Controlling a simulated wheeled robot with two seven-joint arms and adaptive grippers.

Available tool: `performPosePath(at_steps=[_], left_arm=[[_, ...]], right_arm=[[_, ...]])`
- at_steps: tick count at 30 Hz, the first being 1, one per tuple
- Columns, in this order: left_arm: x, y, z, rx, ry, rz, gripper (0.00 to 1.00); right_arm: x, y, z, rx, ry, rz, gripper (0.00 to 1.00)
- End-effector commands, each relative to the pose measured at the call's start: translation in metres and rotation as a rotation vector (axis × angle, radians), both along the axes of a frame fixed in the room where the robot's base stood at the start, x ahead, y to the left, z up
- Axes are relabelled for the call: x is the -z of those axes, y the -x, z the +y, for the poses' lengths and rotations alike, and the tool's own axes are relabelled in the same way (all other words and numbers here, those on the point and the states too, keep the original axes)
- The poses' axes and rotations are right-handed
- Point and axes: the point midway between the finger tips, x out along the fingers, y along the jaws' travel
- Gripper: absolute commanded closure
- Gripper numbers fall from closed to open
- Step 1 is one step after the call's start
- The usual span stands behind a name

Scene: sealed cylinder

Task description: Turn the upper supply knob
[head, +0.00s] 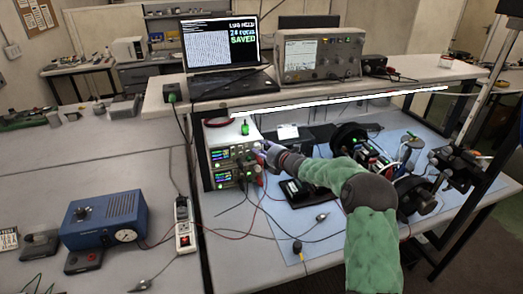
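The power supply (230,134) is a pale boxy stack on the bench under the shelf. Its front has lit displays (220,155) in an upper and a lower row, with dark knobs and plugged leads to their right. My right gripper (263,149) reaches in from the right and its tips are at the right edge of the supply's front, level with the upper row. The gripper covers part of that edge, so I cannot make out the upper knob or whether the fingers touch it. The fingers are too small to judge open or shut. My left gripper is not in view.
A laptop (220,45) and an oscilloscope (318,56) stand on the shelf above. Loose leads run over the blue mat (330,222). A power strip (184,225) and a blue box with a gauge (103,218) lie left. Optical equipment (458,160) crowds the right.

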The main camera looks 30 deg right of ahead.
Motion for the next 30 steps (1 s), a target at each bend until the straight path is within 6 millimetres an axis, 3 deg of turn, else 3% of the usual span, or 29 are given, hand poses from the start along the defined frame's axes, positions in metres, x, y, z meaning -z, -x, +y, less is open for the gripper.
performPosePath(at_steps=[11,12,16,30], left_arm=[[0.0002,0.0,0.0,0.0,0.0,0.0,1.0],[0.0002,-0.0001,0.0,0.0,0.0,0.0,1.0],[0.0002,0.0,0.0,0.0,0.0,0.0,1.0],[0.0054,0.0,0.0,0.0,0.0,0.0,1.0]], right_arm=[[0.001,-0.0056,0.0003,0.001,0.0,-0.001,0.63],[0.001,-0.0056,0.0003,0.001,0.001,-0.001,0.66],[0.0012,-0.0055,0.0003,0.001,0.0,0.0,1.0],[0.005,-0.0049,-0.0004,0.001,-0.071,-0.014,1.0]])
